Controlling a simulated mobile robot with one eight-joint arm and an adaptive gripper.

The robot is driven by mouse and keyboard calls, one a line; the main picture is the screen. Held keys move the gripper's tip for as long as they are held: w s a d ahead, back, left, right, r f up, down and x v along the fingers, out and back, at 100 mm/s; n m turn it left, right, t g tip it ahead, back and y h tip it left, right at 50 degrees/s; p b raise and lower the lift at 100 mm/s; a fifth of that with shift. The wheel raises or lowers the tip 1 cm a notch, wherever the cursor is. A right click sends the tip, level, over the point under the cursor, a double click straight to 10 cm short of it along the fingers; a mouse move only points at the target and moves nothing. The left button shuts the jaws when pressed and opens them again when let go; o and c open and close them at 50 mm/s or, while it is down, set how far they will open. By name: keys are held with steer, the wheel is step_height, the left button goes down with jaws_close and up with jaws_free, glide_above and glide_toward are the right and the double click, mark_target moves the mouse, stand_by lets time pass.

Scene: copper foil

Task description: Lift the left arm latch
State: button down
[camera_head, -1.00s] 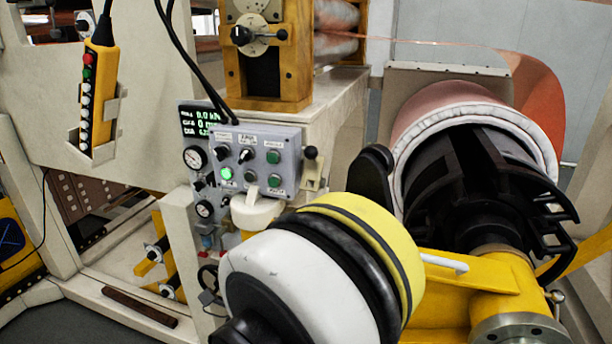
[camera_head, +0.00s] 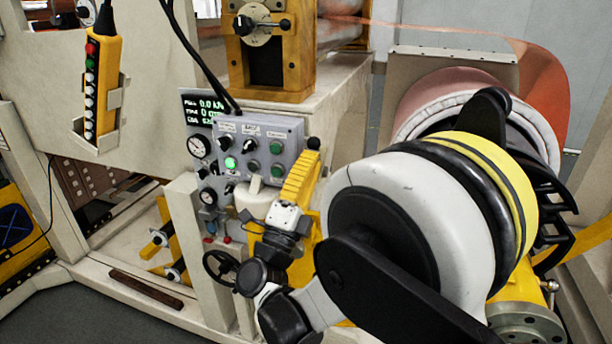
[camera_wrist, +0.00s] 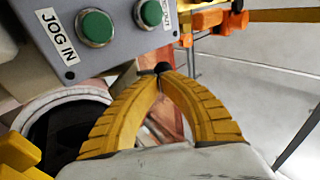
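A small lever with a round black knob (camera_head: 313,143), which looks like the latch, is at the right side of the grey control box. The knob also shows in the wrist view (camera_wrist: 162,67), right at my fingertips. My gripper (camera_head: 308,160) has yellow ribbed fingers and is in front of the box's right edge, just below the knob. In the wrist view my fingers (camera_wrist: 160,78) arch inward and their tips nearly meet. The tips overlap the knob in view; whether they pinch it is not clear. The lever body is mostly hidden behind my fingers.
The grey control box (camera_head: 233,133) with green buttons is close beside my gripper. A black handwheel (camera_head: 221,266) and gauges are below left. A yellow pendant (camera_head: 103,85) hangs at left. A copper foil roll (camera_head: 440,90) on a black core is behind my arm.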

mark_target(315, 144)
steer(key=shift+w+r, duration=0.1)
steer(key=shift+r+p+x, duration=0.3)
steer(key=shift+p+x, duration=0.25)
steer(key=shift+x, duration=0.95)
steer(key=shift+a+f, duration=0.1)
steer(key=shift+a, duration=0.15)
steer(key=shift+f, duration=0.1)
